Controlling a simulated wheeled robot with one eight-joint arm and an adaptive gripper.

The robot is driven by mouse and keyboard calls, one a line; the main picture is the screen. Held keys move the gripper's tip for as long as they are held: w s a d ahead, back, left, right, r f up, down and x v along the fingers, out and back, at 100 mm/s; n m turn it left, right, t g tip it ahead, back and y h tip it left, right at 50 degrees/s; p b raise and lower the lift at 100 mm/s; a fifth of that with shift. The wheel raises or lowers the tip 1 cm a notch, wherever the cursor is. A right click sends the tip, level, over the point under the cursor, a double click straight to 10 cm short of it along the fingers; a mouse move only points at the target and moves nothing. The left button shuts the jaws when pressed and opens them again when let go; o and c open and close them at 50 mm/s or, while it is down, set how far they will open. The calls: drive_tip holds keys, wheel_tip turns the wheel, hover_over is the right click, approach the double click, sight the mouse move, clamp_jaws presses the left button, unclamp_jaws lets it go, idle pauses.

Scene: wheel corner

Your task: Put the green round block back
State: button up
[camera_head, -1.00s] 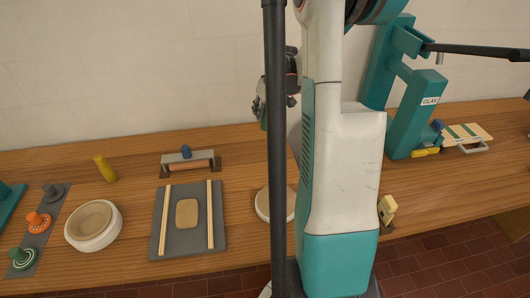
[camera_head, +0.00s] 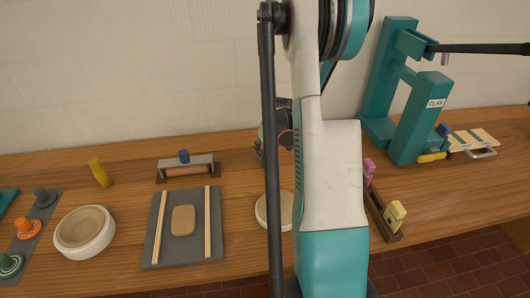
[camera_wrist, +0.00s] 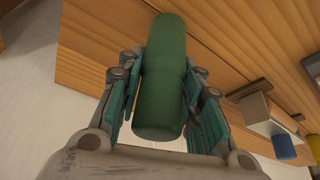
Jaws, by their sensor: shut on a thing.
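The green round block (camera_wrist: 163,75) is a dark green cylinder with rounded edges. My gripper (camera_wrist: 164,100) is shut on it in the wrist view, with a teal-padded finger on either side. In the head view my gripper (camera_head: 283,138) is over the table, mostly hidden behind my arm and a dark pole. A dark wooden rack (camera_head: 385,220) at the right front of the table holds a pink block (camera_head: 369,170) and a yellow block (camera_head: 395,213). Bare rack shows between them; part of the rack may be hidden by my arm.
A round pale disc (camera_head: 266,212) lies left of my arm. A grey board (camera_head: 155,257) with clay and two sticks, a white bowl (camera_head: 84,232) and a roller stand (camera_head: 186,165) are farther left. A teal clay press (camera_head: 405,120) stands at the back right.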

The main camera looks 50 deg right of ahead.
drive_tip(key=shift+f, duration=0.3)
drive_tip(key=shift+f, duration=0.15)
drive_tip(key=o, duration=1.1)
drive_tip(key=shift+c, duration=0.2)
drive_tip(key=p+v, duration=0.5)
drive_tip(key=v, duration=0.9)
